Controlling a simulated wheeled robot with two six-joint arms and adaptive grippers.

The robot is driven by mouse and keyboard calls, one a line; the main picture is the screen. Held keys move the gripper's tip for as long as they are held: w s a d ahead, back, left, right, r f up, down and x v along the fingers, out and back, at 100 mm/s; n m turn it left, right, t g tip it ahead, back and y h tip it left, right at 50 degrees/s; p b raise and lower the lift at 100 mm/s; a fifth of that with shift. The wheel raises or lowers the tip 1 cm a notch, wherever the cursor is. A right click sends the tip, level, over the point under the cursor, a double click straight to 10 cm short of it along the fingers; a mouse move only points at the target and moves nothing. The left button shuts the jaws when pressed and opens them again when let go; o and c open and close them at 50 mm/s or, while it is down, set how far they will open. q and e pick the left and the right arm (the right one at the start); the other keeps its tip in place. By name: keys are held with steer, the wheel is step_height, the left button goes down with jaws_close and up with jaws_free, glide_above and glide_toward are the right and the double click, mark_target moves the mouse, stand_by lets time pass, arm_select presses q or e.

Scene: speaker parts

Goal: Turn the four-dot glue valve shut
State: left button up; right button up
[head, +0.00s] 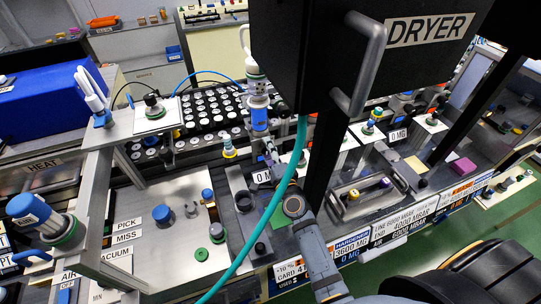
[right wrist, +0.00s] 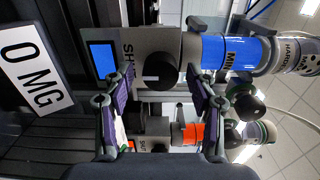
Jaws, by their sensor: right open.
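My right gripper (head: 268,150) reaches up from the bottom middle in the head view, at the glue dispensers under the dryer. In the right wrist view my right gripper (right wrist: 160,92) is open, with one finger on each side of a black round knob (right wrist: 160,70). The knob sits on a grey valve block lettered "SHU…", joined to a blue-banded dispenser (right wrist: 222,54). The knob is apart from both fingers. A second valve (right wrist: 153,143) with an orange band lies lower in that view.
The black dryer box (head: 360,45) hangs close above the arm, with a grey handle (head: 368,65). A teal hose (head: 262,220) runs down past the arm. A "0 MG" display (right wrist: 30,68) stands left of the gripper. A rack of several round parts (head: 205,105) lies behind left.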

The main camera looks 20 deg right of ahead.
steer(key=s, duration=0.7)
steer(key=shift+d, duration=0.15)
steer(key=shift+f, duration=0.1)
